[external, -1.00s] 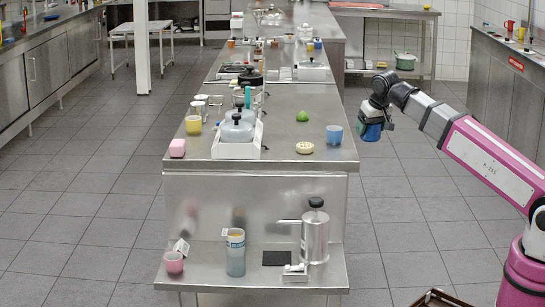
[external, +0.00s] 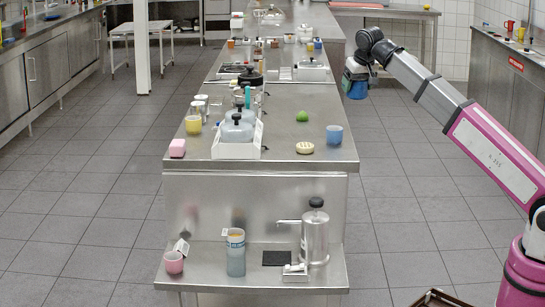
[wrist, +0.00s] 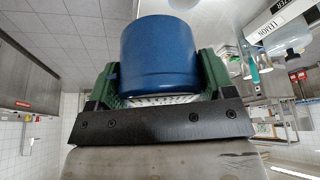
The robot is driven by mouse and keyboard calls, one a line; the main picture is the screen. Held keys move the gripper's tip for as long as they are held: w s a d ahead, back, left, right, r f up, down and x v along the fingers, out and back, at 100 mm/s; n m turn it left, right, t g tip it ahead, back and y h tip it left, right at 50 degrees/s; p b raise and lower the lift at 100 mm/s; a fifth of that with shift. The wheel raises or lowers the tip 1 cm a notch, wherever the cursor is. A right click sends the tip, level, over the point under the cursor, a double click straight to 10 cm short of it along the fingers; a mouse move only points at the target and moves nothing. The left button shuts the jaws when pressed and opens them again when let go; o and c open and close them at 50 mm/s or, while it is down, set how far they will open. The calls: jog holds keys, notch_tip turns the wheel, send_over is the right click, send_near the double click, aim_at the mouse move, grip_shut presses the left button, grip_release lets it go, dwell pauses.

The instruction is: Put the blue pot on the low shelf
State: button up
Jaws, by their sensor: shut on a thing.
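The blue pot (external: 355,90) hangs in my gripper (external: 356,78) in the external view, in the air to the right of the long steel counter. In the wrist view the dark blue pot (wrist: 160,55) sits between the two green fingers of my gripper (wrist: 160,80), which are shut on it. A low steel shelf (external: 205,281) juts out at the near end of the counter, below its top and well below my gripper. Whether the pot holds anything is hidden.
The low shelf holds a pink pot (external: 173,262), a blue-grey jar (external: 235,255), a dark mat (external: 276,258) and a steel dispenser (external: 315,238). A light blue cup (external: 334,135) stands by the counter's right edge. The floor (external: 400,180) right of the counter is clear.

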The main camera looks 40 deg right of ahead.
jog(key=w+a+m, duration=0.1)
jog(key=w+a, duration=0.3)
jog(key=w, duration=0.5)
jog(key=w+a+m+h, duration=0.1)
jog(key=w+a, duration=0.3)
jog(key=w, duration=0.5)
jog(key=w+a+m, duration=0.1)
jog(key=w+a, duration=0.3)
jog(key=w, duration=0.5)
jog(key=w+d+f, duration=0.2)
jog(key=d+f, duration=0.1)
jog(key=f, duration=0.1)
jog(key=w+d+f, duration=0.1)
jog(key=d+f, duration=0.2)
jog(key=f, duration=0.1)
jog(key=w+d+f, duration=0.2)
jog(key=d+f, duration=0.2)
jog(key=shift+w+f, duration=0.3)
jog(key=shift+f, duration=2)
jog(key=shift+f, duration=0.15)
jog(key=o, duration=1.2)
jog(key=shift+c, duration=0.2)
